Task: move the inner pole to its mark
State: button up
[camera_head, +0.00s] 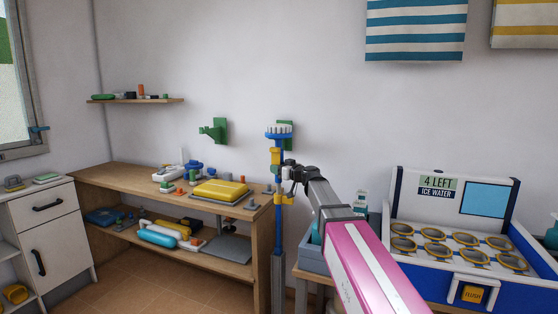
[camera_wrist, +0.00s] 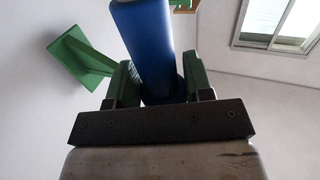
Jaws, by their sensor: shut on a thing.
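The inner pole (camera_head: 278,222) is blue and stands upright, with yellow pieces along it and a blue-and-white toothed head (camera_head: 278,131) at its top. Its lower end goes into a grey outer tube (camera_head: 278,283). My gripper (camera_head: 283,172) is at the pole's upper part, below the head. In the wrist view, my gripper (camera_wrist: 158,84) is shut on the blue pole (camera_wrist: 146,40), with one finger on each side. The gripper hides part of the pole. I cannot make out the mark clearly.
Two green wall brackets (camera_head: 215,131) are behind, one partly hidden by the pole. A wooden bench (camera_head: 115,178) with tools stands left. A blue-and-white ice water case (camera_head: 520,278) and a grey-blue bin (camera_head: 313,257) stand right. A small shelf (camera_head: 135,100) is on the wall.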

aim_at(279, 182)
jog(key=shift+f, duration=1.7)
grip_shut()
jog(key=o, duration=1)
grip_release()
jog(key=shift+s, duration=0.1)
jog(key=v, duration=1)
jog(key=shift+s+d, duration=0.2)
jog(key=shift+d, duration=0.05)
jog(key=shift+s, duration=0.1)
